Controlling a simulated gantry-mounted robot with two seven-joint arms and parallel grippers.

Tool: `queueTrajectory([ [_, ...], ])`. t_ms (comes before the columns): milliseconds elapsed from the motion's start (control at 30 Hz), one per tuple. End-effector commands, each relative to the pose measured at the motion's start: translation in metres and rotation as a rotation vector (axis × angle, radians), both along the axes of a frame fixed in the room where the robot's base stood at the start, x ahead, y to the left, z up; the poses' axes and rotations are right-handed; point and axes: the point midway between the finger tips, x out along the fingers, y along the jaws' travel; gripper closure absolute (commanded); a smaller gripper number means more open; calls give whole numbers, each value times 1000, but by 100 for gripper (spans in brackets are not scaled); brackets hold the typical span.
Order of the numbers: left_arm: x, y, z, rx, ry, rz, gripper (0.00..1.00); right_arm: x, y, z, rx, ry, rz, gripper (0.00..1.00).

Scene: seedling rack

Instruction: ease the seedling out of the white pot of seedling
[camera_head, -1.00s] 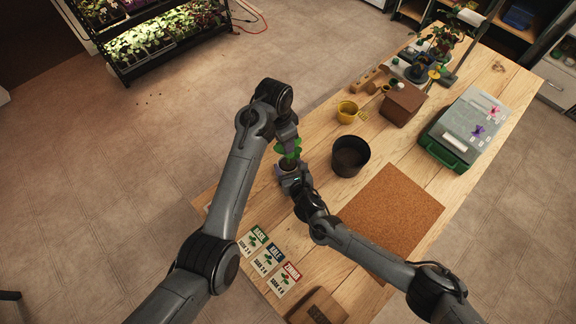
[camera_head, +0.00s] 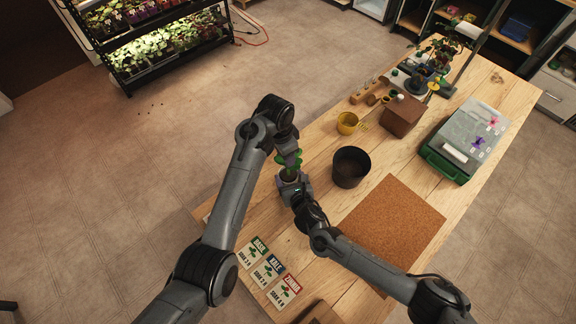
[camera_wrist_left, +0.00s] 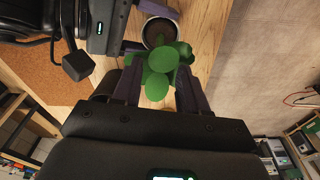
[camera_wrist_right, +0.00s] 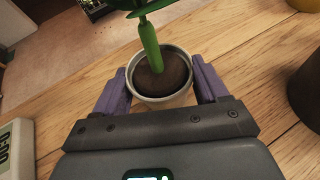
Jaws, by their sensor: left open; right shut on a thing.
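The white pot (camera_wrist_right: 178,99) stands upright with dark soil, and a green seedling (camera_wrist_right: 150,45) rises from the soil on a thick stem. In the head view the seedling (camera_head: 288,161) sits between my two hands. My right gripper (camera_head: 292,181) is shut on the pot, one purple-grey finger on each side of it in the right wrist view. My left gripper (camera_wrist_left: 158,92) is open, its fingers on either side of the seedling's leaves (camera_wrist_left: 160,62). The leaves partly cover the pot's soil there. I cannot tell whether the left fingers touch the leaves.
A black pot (camera_head: 350,168) stands just right of the hands, with a yellow cup (camera_head: 347,123) behind it. A cork mat (camera_head: 396,226) lies at right. Seed packets (camera_head: 268,270) lie near the front. A brown box (camera_head: 402,116) and a green-handled case (camera_head: 466,140) stand farther back.

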Motion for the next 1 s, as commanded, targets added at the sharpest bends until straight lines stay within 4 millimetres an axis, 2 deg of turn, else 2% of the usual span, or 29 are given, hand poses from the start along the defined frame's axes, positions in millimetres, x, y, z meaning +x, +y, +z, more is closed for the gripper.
queueTrajectory([
  [200, 2, -3, -37, 3, 3, 1, 57, 0, 0, -1, -1, 1, 0, 82],
  [500, 5, -8, -77, 2, 1, 0, 57, 0, 0, -1, -1, 1, 0, 82],
  [700, 6, -9, -90, 1, 0, 0, 57, 0, 0, -1, -1, 1, 0, 82],
  [1000, 6, -9, -93, 1, 0, 0, 57, 0, 0, -1, -1, 1, 0, 82],
])
